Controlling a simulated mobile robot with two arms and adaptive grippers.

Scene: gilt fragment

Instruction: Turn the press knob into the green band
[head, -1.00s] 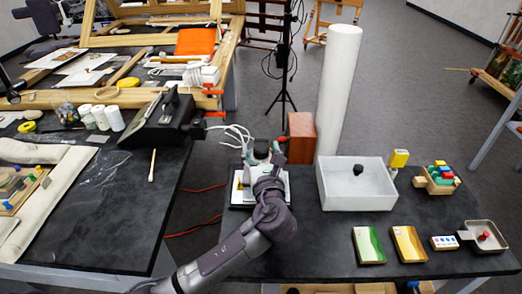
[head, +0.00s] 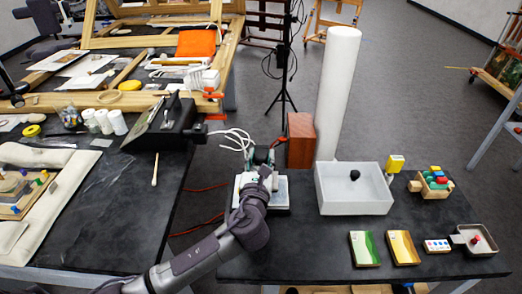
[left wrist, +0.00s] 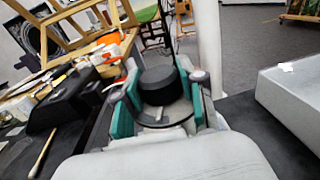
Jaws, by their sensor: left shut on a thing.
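The press (head: 280,196) is a pale, low block on the dark right-hand table, largely covered by my left arm. My left gripper (head: 261,163) is over it, with its wrist toward the front. In the left wrist view, a round dark press knob (left wrist: 158,80) sits between the teal finger pads of my left gripper (left wrist: 157,92), which is shut on it. I cannot make out the green band or a pointer in either view. My right gripper is not in view.
A white open box (head: 354,208) holding a dark round thing stands to the right of the press. Behind are a brown block (head: 300,139) and a tall white column (head: 338,95). Green (head: 364,248) and yellow (head: 402,247) cards lie toward the front right.

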